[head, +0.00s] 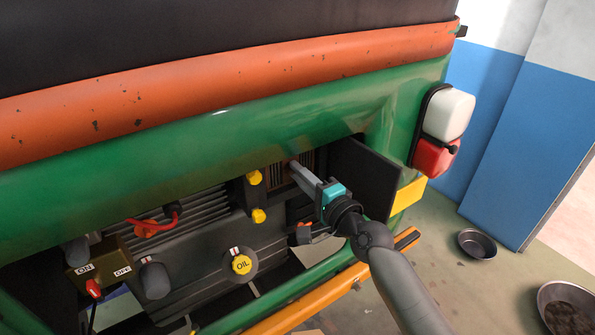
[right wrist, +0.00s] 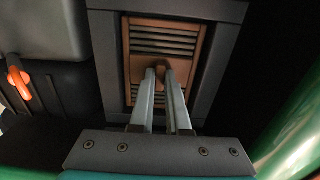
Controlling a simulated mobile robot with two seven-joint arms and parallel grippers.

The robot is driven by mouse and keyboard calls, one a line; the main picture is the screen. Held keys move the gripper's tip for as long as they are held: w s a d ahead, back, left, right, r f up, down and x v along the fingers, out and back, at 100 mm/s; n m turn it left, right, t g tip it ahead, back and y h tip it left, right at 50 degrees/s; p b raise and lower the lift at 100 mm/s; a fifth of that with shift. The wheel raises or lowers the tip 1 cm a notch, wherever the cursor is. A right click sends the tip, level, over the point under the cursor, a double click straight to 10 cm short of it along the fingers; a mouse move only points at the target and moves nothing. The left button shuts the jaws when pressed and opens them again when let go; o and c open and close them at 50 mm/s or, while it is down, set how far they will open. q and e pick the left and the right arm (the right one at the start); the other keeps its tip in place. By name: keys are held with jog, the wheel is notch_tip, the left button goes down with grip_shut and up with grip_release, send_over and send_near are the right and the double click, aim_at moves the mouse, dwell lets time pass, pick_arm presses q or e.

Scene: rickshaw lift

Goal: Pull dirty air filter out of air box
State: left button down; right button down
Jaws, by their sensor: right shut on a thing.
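The dirty air filter (right wrist: 182,37) is a brown slatted panel sitting inside the dark grey frame of the air box (right wrist: 222,42) in the right wrist view. In the head view the filter (head: 307,162) shows partly behind my right gripper. My right gripper (right wrist: 161,72) is shut on the small brown tab at the middle of the filter. In the head view my right gripper (head: 293,165) reaches into the engine bay from the right. My left gripper is not in view.
A dark open panel (head: 362,175) stands close to the right of my gripper. The yellow oil cap (head: 241,264), yellow knobs (head: 257,215) and a switch box (head: 100,262) are to the left. The green body overhangs above. Metal bowls (head: 477,243) lie on the floor at right.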

jog(key=p+v, duration=0.1)
jog(key=v, duration=0.5)
jog(key=shift+s, duration=0.15)
dwell(0.7)
jog(key=shift+d, duration=0.15)
jog(key=v, duration=0.5)
dwell(0.3)
